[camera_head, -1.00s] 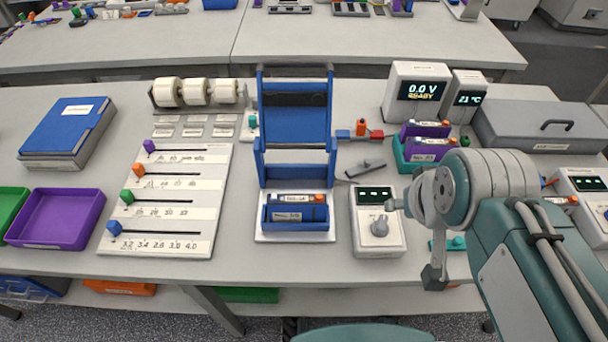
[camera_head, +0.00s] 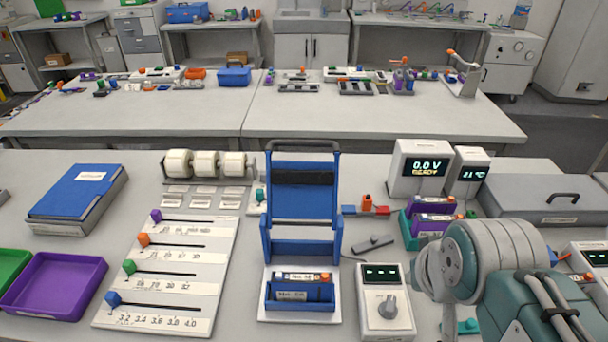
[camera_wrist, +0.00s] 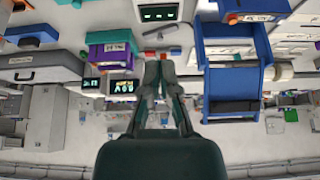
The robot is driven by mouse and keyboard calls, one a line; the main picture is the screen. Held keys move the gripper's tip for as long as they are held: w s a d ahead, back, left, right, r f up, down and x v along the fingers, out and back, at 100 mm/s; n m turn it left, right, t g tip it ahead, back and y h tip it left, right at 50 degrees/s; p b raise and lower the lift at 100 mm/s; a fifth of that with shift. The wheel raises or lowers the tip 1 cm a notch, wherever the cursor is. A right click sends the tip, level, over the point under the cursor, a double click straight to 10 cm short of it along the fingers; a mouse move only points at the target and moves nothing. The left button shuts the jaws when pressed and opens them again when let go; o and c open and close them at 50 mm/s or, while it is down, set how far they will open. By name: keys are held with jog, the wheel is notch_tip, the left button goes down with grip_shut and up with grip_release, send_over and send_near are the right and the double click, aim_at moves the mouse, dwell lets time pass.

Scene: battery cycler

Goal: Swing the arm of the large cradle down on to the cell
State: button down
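The large cradle is blue on a white base (camera_head: 264,310), in the middle of the near bench in the head view. Its blue arm (camera_head: 337,200) with a black pad (camera_head: 304,178) stands raised behind the tray. A cell (camera_head: 302,277) with an orange end lies in the tray, uncovered. In the wrist view, which is upside down, the raised arm (camera_wrist: 203,95) is right of my gripper and the cell (camera_wrist: 255,17) is at the top. My gripper (camera_wrist: 160,64) has its fingers together, with nothing visible between them, apart from the cradle. It is hidden in the head view.
A meter with a knob (camera_head: 386,308) stands right of the cradle, and a slider board (camera_head: 160,280) left of it. Behind are label rolls (camera_head: 206,163) and a voltage display (camera_head: 424,168). A purple cell holder (camera_head: 432,222) and a grey case (camera_head: 548,198) stand at right.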

jog(key=w+a+r, duration=0.3)
jog(key=w+r, duration=0.2)
jog(key=w, duration=0.4)
jog(key=w+a+r, duration=0.4)
jog(key=w+r, duration=0.2)
jog(key=w, duration=0.2)
jog(key=w+a+r, duration=0.1)
jog(key=w+a, duration=0.8)
jog(key=w, duration=0.4)
jog(key=x, duration=1)
jog(key=shift+g, duration=0.3)
jog(key=s, duration=0.2)
jog(key=s+r, duration=0.1)
jog(key=s, duration=0.1)
jog(key=shift+a, duration=0.3)
jog(key=shift+a, duration=0.1)
